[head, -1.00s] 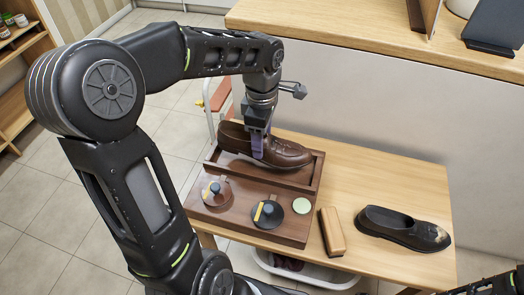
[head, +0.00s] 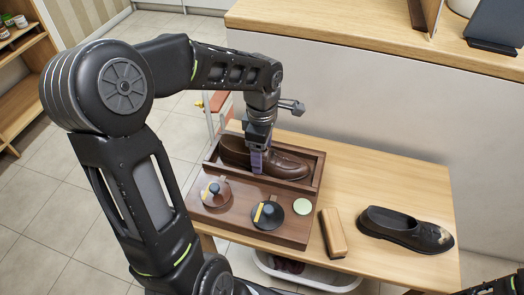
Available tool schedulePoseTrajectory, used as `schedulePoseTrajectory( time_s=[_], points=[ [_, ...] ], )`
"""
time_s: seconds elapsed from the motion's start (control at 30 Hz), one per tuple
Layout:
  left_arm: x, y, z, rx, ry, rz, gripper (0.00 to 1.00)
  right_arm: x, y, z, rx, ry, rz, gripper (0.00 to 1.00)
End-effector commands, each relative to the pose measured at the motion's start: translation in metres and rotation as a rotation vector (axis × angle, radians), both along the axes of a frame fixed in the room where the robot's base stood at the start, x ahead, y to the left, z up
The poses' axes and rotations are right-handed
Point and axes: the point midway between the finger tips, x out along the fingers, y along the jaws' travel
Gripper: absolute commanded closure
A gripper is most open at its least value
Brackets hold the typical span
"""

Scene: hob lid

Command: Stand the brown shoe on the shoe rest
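The brown shoe (head: 288,165) is upright in the long recess at the back of the dark wooden tray, which looks like the shoe rest (head: 268,187). Its toe points right, and the recess's front wall hides its lower edge, so I cannot tell if its sole touches the bottom. My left gripper (head: 257,162) comes down from above onto the shoe's middle. One finger shows against the near side; the far finger is hidden. It appears shut on the shoe.
On the tray's front part are a brown round tin (head: 215,192), a black round tin (head: 267,213) and a pale green disc (head: 303,207). A brush (head: 333,233) and a dark shoe with a pale toe patch (head: 405,229) lie right. A white bin (head: 310,276) is below.

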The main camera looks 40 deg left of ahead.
Motion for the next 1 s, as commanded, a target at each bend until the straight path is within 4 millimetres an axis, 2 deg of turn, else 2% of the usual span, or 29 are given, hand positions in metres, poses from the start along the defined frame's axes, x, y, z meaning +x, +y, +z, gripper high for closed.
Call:
schedulePoseTrajectory(
  time_s=[0.1, 0.47, 0.67, 1.0],
  points=[
    [0.0, 0.0, 0.0, 0.0, 0.0, 0.0, 0.22, 0.0, 0.0, 0.0, 0.0, 0.0, 0.0, 0.4],
    [0.0, 0.0, 0.007, 0.0, -0.001, 0.0, 0.22, 0.0, 0.0, 0.004, 0.0, 0.0, 0.0, 0.4],
    [0.001, 0.0, 0.037, 0.001, -0.004, 0.001, 0.22, 0.0, 0.0, 0.012, 0.0, 0.0, 0.001, 0.4],
    [0.001, 0.0, 0.106, 0.001, -0.004, 0.0, 0.22, 0.0, 0.0, 0.028, 0.0, -0.001, 0.002, 0.4]
  ],
)
